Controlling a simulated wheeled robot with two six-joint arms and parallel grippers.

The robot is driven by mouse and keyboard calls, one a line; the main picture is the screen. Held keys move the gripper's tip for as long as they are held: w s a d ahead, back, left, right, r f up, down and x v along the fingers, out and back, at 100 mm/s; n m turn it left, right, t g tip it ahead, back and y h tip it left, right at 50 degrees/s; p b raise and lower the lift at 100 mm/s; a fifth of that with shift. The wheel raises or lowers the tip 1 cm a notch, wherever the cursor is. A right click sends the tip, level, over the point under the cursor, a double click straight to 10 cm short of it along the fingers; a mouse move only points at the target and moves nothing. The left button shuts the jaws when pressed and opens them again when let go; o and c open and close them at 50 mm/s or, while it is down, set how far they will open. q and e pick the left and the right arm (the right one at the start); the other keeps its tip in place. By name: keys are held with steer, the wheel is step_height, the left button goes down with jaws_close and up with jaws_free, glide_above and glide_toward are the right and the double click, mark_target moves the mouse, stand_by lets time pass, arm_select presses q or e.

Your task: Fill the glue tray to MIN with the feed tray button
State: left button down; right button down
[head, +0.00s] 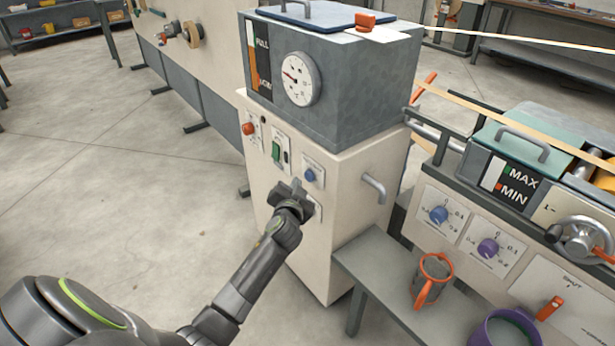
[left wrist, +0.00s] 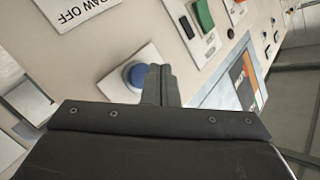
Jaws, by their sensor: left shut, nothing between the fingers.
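My left gripper (head: 291,190) is shut and empty at the front panel of the beige glue cabinet. In the left wrist view its fingertips (left wrist: 160,82) are beside a blue round button (left wrist: 135,76) and overlap its edge; I cannot tell whether they touch it. In the head view a blue button (head: 310,175) shows just above the gripper, and a lower plate (head: 316,207) is partly hidden by it. The glue tray (head: 478,164) has a teal lid and a window with MAX and MIN marks (head: 513,184); its level is too small to read surely. My right gripper is not in view.
The grey tank (head: 350,100) with a round gauge (head: 300,79) sits on the cabinet. A red knob (head: 249,129) and green switch (head: 276,151) are beside the blue button. A cabinet handle (head: 374,188) sticks out.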

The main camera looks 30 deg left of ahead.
arm_select(q)
steer(key=shift+s+a+p, duration=0.15)
steer(key=shift+s+a, duration=0.15)
steer(key=shift+s, duration=0.35)
steer(key=shift+s+a+p, duration=0.2)
steer(key=shift+s+a, duration=0.05)
steer(key=shift+s, duration=0.45)
steer(key=shift+s+a+p, duration=0.15)
steer(key=shift+s+a, duration=0.15)
steer(key=shift+s, duration=0.35)
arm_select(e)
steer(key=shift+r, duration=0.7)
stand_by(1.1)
